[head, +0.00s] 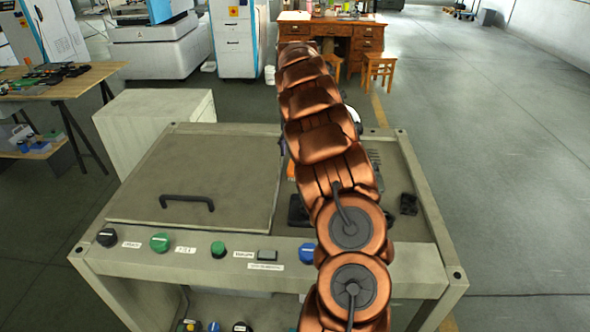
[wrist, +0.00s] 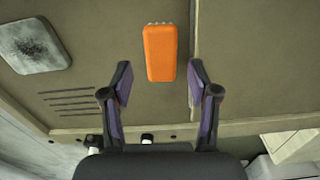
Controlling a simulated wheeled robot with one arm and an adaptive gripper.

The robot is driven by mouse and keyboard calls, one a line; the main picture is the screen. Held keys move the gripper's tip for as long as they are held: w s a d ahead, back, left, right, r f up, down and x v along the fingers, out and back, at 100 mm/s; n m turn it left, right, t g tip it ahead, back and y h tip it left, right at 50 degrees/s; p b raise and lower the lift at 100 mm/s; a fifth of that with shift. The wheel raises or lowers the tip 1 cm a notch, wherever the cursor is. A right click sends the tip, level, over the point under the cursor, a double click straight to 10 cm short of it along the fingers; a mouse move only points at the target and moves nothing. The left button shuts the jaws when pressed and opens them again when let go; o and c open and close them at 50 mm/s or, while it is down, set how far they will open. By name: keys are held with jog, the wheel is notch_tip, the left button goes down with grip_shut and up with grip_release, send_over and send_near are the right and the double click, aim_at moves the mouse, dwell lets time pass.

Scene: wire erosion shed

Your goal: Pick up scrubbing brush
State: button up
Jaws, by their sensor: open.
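An orange scrubbing brush (wrist: 159,52) lies on the beige machine top in the wrist view, with a few pale bristle tufts showing at its upper end. My gripper (wrist: 160,78) is open, its two purple-and-black fingers apart on either side of the brush's lower end. The fingers do not appear to touch it, and the height between them and the brush is hard to tell.
A panel seam runs close right of the brush. In the head view, a raised lid with a black handle (head: 187,199) is left of my arm, and knobs line the front.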

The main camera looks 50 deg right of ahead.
jog(key=shift+d+f, duration=0.3)
jog(key=shift+f, duration=0.2)
jog(key=shift+f+p, duration=0.4)
jog(key=shift+f, duration=0.4)
jog(key=shift+w+f+p, duration=0.15)
jog(key=shift+f+p, duration=0.45)
jog(key=shift+f, duration=0.85)
jog(key=shift+w+f+p, duration=0.1)
jog(key=shift+f+p, duration=0.5)
jog(key=shift+f, duration=0.8)
jog(key=c, duration=0.9)
jog(key=shift+c, duration=0.2)
jog(key=shift+r, duration=0.1)
notch_tip(320, 180, up, 10)
jog(key=b, duration=0.3)
